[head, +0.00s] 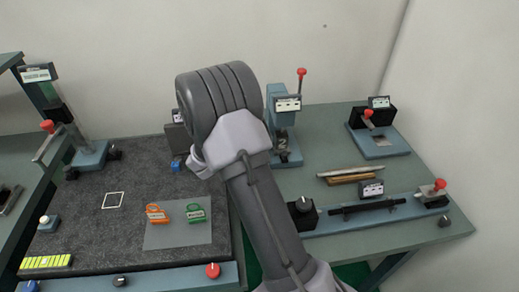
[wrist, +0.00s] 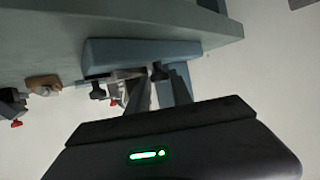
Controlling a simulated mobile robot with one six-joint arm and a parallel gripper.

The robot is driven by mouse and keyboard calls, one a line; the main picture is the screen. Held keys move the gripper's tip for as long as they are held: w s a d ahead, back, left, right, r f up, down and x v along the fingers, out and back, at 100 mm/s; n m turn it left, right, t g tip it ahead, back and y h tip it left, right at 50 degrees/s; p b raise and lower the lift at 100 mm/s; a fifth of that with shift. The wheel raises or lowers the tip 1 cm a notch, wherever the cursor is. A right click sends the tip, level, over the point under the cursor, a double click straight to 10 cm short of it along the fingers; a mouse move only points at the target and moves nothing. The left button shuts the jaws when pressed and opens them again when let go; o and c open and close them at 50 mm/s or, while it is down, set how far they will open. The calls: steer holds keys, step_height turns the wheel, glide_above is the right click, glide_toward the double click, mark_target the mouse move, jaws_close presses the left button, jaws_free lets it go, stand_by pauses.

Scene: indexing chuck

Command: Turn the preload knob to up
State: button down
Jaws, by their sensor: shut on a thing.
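In the wrist view the two fingers of my gripper (wrist: 160,88) reach toward a blue-grey base (wrist: 135,50). They are shut on a small black knob (wrist: 158,73) at the base's edge, which I take to be the preload knob. The knob's pointer and any marking on it cannot be made out, so its setting is not clear. In the head view my own arm hides the gripper and the knob. The blue-grey indexing device (head: 283,140) with a figure 2 and a red-tipped lever (head: 301,73) stands just right of the arm.
A dark mat (head: 75,215) carries orange (head: 157,213) and green (head: 196,213) tags. A red knob (head: 212,270) sits on the front rail. A black knob block (head: 302,212) and a red-tipped lever (head: 438,187) stand on the right bench. A lever stand (head: 88,155) is at the left.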

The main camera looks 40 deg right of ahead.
steer(key=shift+s+f+n+t+b, duration=0.1)
steer(key=shift+f+n+t+b, duration=0.1)
steer(key=shift+n+t+b, duration=0.7)
steer(key=shift+r+b, duration=0.25)
steer(key=shift+b, duration=0.05)
steer(key=c, duration=1.5)
jaws_free()
steer(key=shift+o, duration=0.2)
